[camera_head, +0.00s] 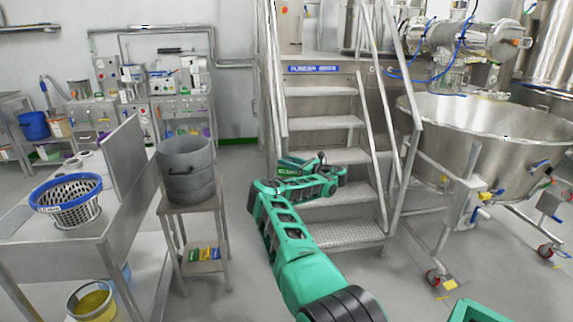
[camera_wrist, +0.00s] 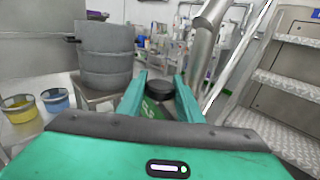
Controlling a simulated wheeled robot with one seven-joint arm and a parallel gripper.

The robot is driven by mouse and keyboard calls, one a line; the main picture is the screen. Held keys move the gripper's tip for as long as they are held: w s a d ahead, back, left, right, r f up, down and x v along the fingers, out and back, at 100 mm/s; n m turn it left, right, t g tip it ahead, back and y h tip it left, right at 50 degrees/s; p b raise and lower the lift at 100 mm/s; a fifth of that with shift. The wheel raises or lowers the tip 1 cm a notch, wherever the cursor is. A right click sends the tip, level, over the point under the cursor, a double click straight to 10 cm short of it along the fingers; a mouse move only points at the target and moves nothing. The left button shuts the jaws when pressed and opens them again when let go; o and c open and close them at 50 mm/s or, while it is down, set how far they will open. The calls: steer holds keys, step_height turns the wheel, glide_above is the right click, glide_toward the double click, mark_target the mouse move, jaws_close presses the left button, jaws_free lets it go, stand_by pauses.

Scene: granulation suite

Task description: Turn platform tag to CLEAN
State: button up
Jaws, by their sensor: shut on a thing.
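A small green tag (camera_wrist: 151,108) with pale lettering, seemingly starting "CL", shows between the fingers in the wrist view; the rest of the lettering is covered or too small to read. A dark round knob-like end (camera_wrist: 159,85) shows just beyond it. My gripper (camera_wrist: 161,84) is shut on the tag, with one finger on each side. In the head view my gripper (camera_head: 304,161) is in front of the platform steps (camera_head: 318,122), near their left rail. A green patch with pale lettering (camera_head: 288,171) shows there, probably the tag.
Handrails (camera_head: 405,75) flank the steps. A grey drum (camera_head: 187,168) stands on a small stand at left, beside a steel table with a blue-rimmed basket (camera_head: 68,205). A large steel bowl (camera_head: 490,130) on a wheeled frame stands at right. Open floor lies between stand and steps.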

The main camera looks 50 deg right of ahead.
steer(key=shift+n+g+y, duration=0.6)
steer(key=shift+n+y, duration=0.9)
steer(key=shift+y, duration=0.7)
steer(key=shift+w+n+g+y, duration=0.1)
steer(key=shift+n+g+y, duration=0.25)
steer(key=shift+y, duration=0.25)
steer(key=o, duration=1)
steer(key=shift+o, duration=0.2)
